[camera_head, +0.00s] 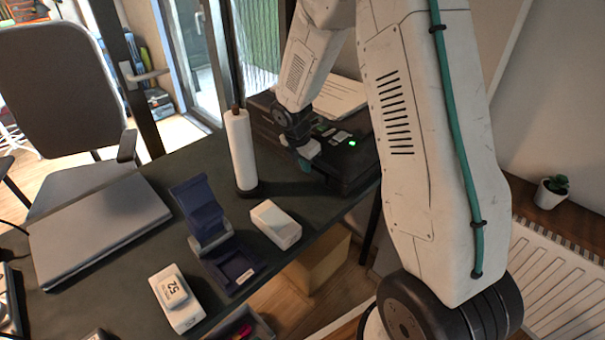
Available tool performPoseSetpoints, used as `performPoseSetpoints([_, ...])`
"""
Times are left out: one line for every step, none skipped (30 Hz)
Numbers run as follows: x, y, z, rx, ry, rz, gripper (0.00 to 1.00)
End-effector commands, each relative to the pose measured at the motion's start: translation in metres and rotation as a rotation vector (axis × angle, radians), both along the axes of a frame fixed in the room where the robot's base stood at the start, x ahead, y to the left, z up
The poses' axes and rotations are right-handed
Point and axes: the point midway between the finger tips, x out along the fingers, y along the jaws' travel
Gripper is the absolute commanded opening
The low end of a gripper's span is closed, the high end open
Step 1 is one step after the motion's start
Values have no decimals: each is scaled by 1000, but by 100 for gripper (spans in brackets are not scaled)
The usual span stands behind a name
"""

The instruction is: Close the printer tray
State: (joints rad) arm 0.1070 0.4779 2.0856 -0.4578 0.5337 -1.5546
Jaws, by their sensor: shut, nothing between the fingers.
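The black printer (352,172) stands at the far right end of the dark desk, with a lit green button and white paper on its top. My arm comes down in front of it and hides part of it. My gripper (305,164) is shut and empty at the printer's near left edge, close to its front. I cannot tell whether it touches the printer. The printer tray is hidden or too dark to make out, so its position cannot be told.
A paper towel roll on a holder (241,150) stands just left of my gripper. A white box (276,223), a blue hinged stand (205,215), a white device marked 52 (176,298) and a closed grey laptop (98,222) are on the desk (165,165). An office chair (62,85) stands behind.

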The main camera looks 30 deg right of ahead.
Motion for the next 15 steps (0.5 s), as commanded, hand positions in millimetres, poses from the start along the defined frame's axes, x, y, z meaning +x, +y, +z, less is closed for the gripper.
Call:
performPoseSetpoints([2,1,0,-1,-1,5,0])
performPoseSetpoints([2,2,0,-1,-1,6,0])
performPoseSetpoints([2,2,0,-1,-1,8,0])
performPoseSetpoints([2,1,1,-2,-2,8,0])
performPoseSetpoints([2,1,1,-2,-2,8,0])
performPoseSetpoints([2,1,1,-2,-2,8,0])
performPoseSetpoints([3,1,1,-2,-2,7,0])
performPoseSetpoints([3,1,1,-2,-2,7,0])
performPoseSetpoints([3,0,1,-2,-2,7,0])
performPoseSetpoints([3,0,1,-3,-2,7,0])
performPoseSetpoints([3,0,1,-3,-2,7,0])
performPoseSetpoints([3,0,1,-2,-2,6,0])
performPoseSetpoints([3,0,1,-2,-2,6,0])
performPoseSetpoints([2,1,1,-2,-2,6,0])
performPoseSetpoints([2,3,1,-2,-3,7,0])
